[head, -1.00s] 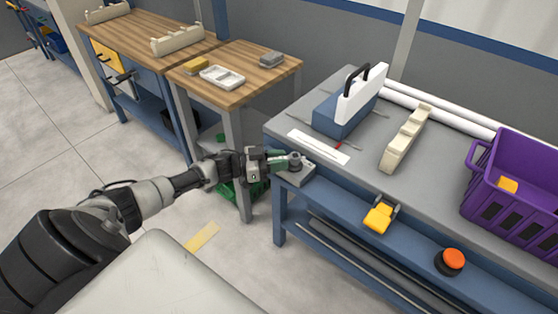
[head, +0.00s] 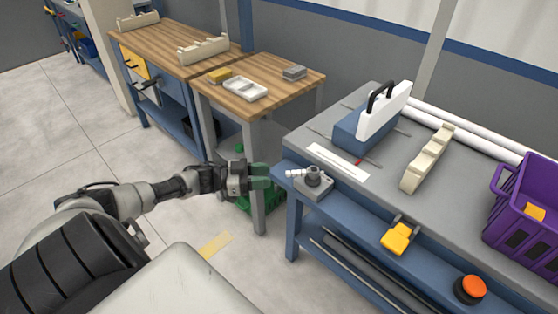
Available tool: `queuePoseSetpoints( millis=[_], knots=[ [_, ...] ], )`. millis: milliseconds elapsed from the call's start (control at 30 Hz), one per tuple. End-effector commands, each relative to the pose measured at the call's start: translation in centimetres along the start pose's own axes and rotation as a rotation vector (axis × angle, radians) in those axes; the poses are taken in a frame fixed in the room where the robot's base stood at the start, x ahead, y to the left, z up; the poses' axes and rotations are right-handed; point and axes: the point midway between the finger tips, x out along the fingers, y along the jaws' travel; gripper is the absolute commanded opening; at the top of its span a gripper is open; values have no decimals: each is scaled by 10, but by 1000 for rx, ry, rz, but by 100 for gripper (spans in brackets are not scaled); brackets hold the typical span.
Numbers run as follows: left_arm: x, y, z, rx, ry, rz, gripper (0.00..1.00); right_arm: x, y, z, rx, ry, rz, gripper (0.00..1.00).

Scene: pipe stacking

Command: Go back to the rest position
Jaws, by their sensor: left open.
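My left gripper (head: 262,177) is in the head view, reaching in from the left with its green fingers pointing right. It is open and looks empty. It hangs in front of the left corner of the grey-topped bench (head: 378,165), a little left of a small grey fixture (head: 314,185) that holds a short light pipe piece (head: 294,173). There is a small gap between the fingertips and that piece. My right gripper is not in view.
A blue and white toolbox (head: 372,117), a cream rack (head: 428,160) and a purple crate (head: 528,208) stand on the bench. A yellow part (head: 397,237) and an orange button (head: 470,288) are at its front. A wooden table (head: 262,92) stands behind.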

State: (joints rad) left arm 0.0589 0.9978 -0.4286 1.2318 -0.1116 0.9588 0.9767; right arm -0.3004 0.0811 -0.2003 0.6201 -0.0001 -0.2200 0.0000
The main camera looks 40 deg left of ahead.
Motion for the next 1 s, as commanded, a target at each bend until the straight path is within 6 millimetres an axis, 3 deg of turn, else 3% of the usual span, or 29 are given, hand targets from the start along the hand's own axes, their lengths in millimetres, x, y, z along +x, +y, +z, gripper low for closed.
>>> queuePoseSetpoints(
  millis=[167,767,867,967,1000],
  knots=[
    [-10,0,0,2,0,0,42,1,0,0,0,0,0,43],
    [-11,0,4,-1,-4,-16,42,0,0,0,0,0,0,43],
    [-12,-1,32,-6,-34,-106,42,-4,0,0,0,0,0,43],
    [-19,4,86,-16,-120,-273,42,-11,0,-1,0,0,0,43],
    [-25,10,114,-24,-175,-347,42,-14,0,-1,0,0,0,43]
  ],
)
